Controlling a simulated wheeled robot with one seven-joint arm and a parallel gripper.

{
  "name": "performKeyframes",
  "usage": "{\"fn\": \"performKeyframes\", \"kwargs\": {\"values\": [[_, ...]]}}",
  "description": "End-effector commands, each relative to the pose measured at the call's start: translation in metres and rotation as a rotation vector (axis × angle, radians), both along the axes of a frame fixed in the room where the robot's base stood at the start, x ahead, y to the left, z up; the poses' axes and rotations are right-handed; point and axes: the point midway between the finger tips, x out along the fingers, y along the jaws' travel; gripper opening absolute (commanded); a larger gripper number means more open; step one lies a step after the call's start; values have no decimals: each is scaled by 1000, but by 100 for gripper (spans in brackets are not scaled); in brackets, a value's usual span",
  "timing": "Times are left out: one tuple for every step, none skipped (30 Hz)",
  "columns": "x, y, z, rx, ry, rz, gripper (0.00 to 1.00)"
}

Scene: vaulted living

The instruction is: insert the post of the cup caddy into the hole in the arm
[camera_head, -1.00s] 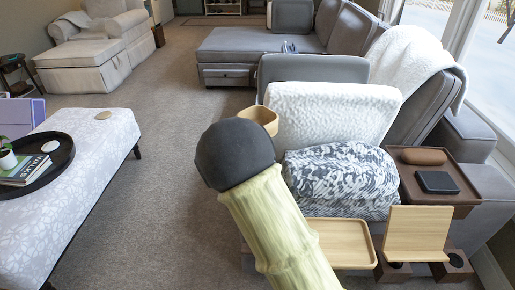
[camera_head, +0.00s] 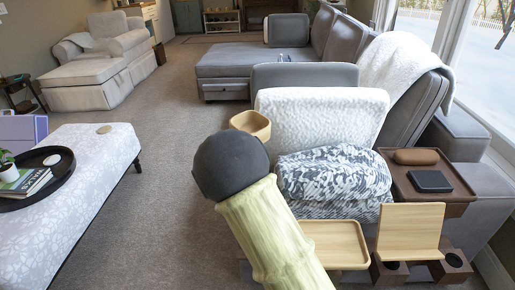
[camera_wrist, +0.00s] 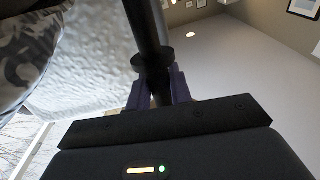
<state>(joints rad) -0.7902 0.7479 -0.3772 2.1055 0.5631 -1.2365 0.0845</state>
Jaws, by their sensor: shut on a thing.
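My gripper (camera_wrist: 156,92) shows in the wrist view, its dark purple fingers shut on a black post (camera_wrist: 148,30) with a round collar. In the head view the gripper is hidden behind my arm. A light wooden cup (camera_head: 250,123) shows just above my arm's dark round joint, probably the caddy's cup; its join to the post is hidden. At the lower right, brown wooden blocks (camera_head: 450,273) by the sofa's near end have dark round openings, one (camera_head: 454,259) at the right and one (camera_head: 391,266) partly under a bamboo stand. I cannot tell which is the arm's hole.
A bamboo tray (camera_head: 335,262), an upright bamboo stand (camera_head: 408,247) and a brown side tray (camera_head: 455,205) crowd the near right. A white patterned ottoman (camera_head: 105,160) is at left; carpet between is clear.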

Motion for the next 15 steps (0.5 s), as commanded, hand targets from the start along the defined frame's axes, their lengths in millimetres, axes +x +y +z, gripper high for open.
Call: {"fn": "performKeyframes", "kwargs": {"values": [[-4, -6, -58, -66, 105, -13, 0], [-3, -5, -59, -67, 106, -14, 0], [-2, -3, -61, -69, 108, -14, 0], [-1, -1, -63, -70, 109, -14, 0], [0, 0, -64, -72, 111, -14, 0], [0, 2, -67, -75, 114, -15, 0], [1, 3, -69, -77, 116, -14, 0], [2, 4, -70, -79, 117, -15, 0], [3, 6, -72, -82, 119, -15, 0], [4, 8, -74, -84, 120, -15, 25], [4, 9, -76, -86, 122, -15, 31], [5, 10, -78, -88, 124, -16, 39], [6, 11, -80, -90, 125, -16, 45], [7, 13, -82, -91, 126, -17, 47], [8, 14, -84, -93, 128, -17, 47]]}}
